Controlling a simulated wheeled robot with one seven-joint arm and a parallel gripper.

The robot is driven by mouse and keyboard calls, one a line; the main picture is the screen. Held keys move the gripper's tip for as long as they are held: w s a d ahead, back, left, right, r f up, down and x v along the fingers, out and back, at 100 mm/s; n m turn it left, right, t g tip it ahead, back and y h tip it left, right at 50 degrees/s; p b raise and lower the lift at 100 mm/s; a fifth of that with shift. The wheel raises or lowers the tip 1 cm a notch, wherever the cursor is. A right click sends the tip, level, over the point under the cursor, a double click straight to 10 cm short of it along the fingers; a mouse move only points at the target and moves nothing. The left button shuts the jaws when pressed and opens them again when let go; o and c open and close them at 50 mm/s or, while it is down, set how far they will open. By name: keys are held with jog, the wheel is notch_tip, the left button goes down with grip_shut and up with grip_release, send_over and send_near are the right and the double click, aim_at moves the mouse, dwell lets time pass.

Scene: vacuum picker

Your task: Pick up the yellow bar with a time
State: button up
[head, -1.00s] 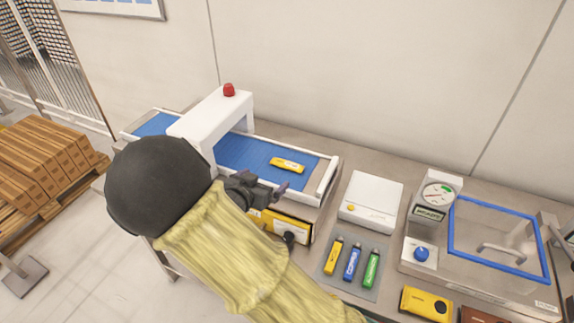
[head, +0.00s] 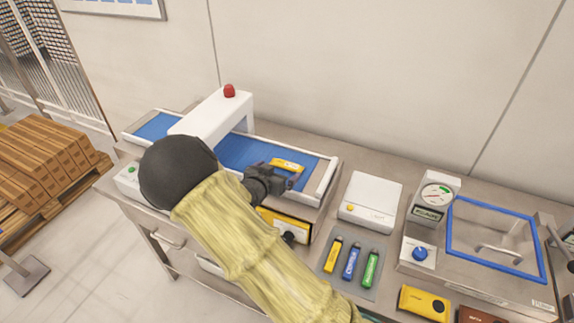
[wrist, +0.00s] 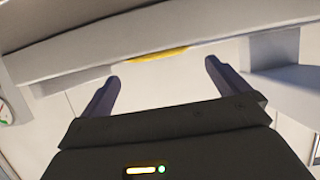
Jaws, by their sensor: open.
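The yellow bar (head: 287,164) lies on the blue conveyor belt (head: 236,151), near its right end. My gripper (head: 292,180) is open and empty, close to the bar on its near side, and hides part of it in the head view. In the wrist view, a thin yellow strip of the bar (wrist: 157,54) shows beyond the open fingers (wrist: 162,72), roughly centred between them. The rest of the bar is hidden there behind a pale edge. I see no contact between fingers and bar.
A white arch (head: 215,115) with a red button (head: 229,91) spans the belt to the left. A white box (head: 371,200) stands right of the belt. Yellow, blue and green bars lie on a grey mat (head: 362,289). A blue-framed clear lid (head: 493,240) is farther right.

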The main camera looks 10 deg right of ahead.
aim_at(285, 166)
jog(key=p+x, duration=0.1)
jog(key=x, duration=0.3)
jog(key=shift+s+f, duration=0.1)
jog(key=shift+f, duration=0.05)
jog(key=c, duration=0.9)
jog(key=shift+o, duration=0.2)
notch_tip(285, 166, up, 10)
jog(key=shift+b, duration=0.35)
dwell(0.4)
